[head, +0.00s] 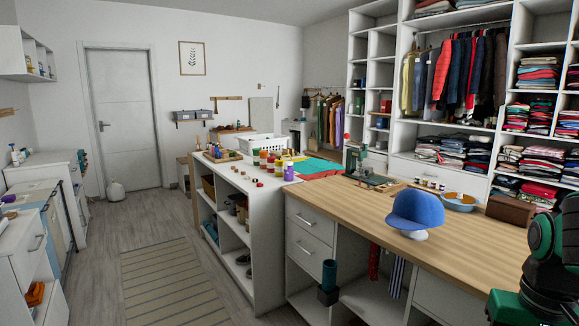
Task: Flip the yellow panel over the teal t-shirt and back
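A flat teal piece (313,166), which looks like the teal t-shirt, lies on the far part of the counter beyond the wooden top, with red beside it. It is small here, and its outline and folds cannot be made out. I cannot make out a yellow panel. Part of my black and green arm (556,245) shows at the lower right edge. My gripper is not in view.
Several paint jars (271,164) stand on the white counter left of the teal piece. A green sewing machine (355,160) stands to its right. A blue cap (416,209) on a white stand is nearer on the wooden top (480,240). The floor at left is open, with a striped rug (175,285).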

